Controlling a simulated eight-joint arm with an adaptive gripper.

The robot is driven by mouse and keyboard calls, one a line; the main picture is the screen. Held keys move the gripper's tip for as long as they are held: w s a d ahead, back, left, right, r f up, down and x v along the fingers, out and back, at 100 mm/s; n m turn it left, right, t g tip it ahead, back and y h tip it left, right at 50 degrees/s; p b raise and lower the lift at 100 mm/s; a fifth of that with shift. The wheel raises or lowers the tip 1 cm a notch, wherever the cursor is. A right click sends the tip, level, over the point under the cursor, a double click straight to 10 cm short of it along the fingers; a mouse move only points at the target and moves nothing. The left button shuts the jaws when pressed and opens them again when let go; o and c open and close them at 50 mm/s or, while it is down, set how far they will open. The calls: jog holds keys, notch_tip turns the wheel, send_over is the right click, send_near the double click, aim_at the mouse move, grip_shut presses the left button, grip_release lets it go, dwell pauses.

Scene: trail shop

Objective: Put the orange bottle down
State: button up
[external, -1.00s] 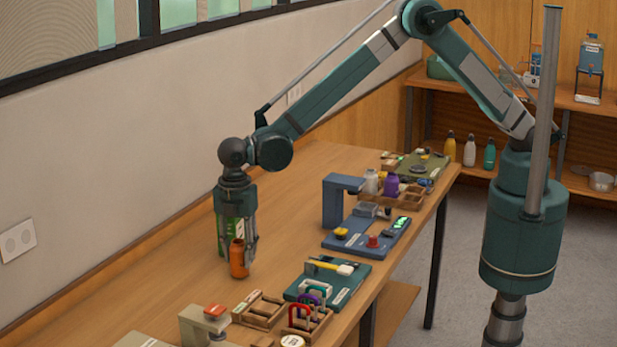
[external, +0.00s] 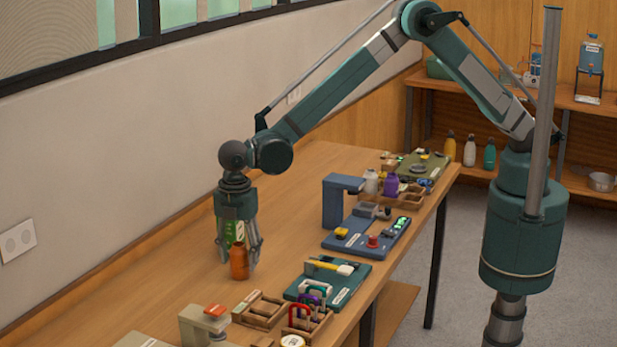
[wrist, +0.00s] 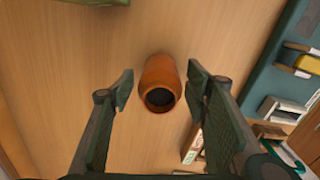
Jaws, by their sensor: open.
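The orange bottle (external: 239,262) stands upright on the wooden table in the external view. In the wrist view the orange bottle (wrist: 160,82) shows from above, its dark round mouth facing the camera. My gripper (external: 240,266) is open around it, one finger on each side. In the wrist view my gripper (wrist: 160,88) has gaps between both fingers and the bottle; the right finger looks closer to it.
A green box (external: 232,233) stands just behind the bottle. To the right are a teal board (external: 335,290) with a yellow-handled brush and a wooden tray (external: 262,313). A blue stand (external: 335,205) is farther back. The table to the left is clear.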

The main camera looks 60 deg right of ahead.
jog(key=shift+r, duration=0.15)
notch_tip(320, 180, up, 12)
dwell(0.7)
dwell(0.5)
